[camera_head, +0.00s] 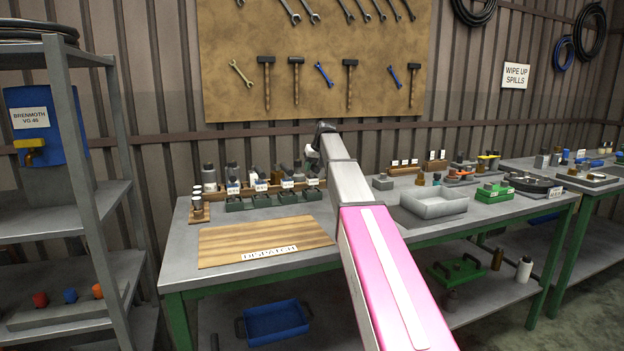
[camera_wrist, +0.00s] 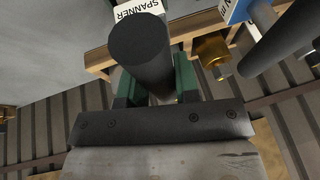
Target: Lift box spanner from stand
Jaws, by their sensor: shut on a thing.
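The box spanner (camera_wrist: 142,52) is a dark grey cylinder in the wrist view, between the two green fingers of my gripper (camera_wrist: 156,88). My gripper is shut on it. A wooden stand (camera_wrist: 98,60) with a white SPANNER label (camera_wrist: 140,8) shows right behind the spanner. The spanner's far end is hidden, so I cannot tell whether it still sits in the stand.
In the wrist view a brass part (camera_wrist: 212,52) and a grey rod are close on the right. In the head view several labelled green holders (camera_head: 262,199) stand left of my arm. A grey tray (camera_head: 433,205) is on the right. The wooden dispatch board (camera_head: 225,240) is bare.

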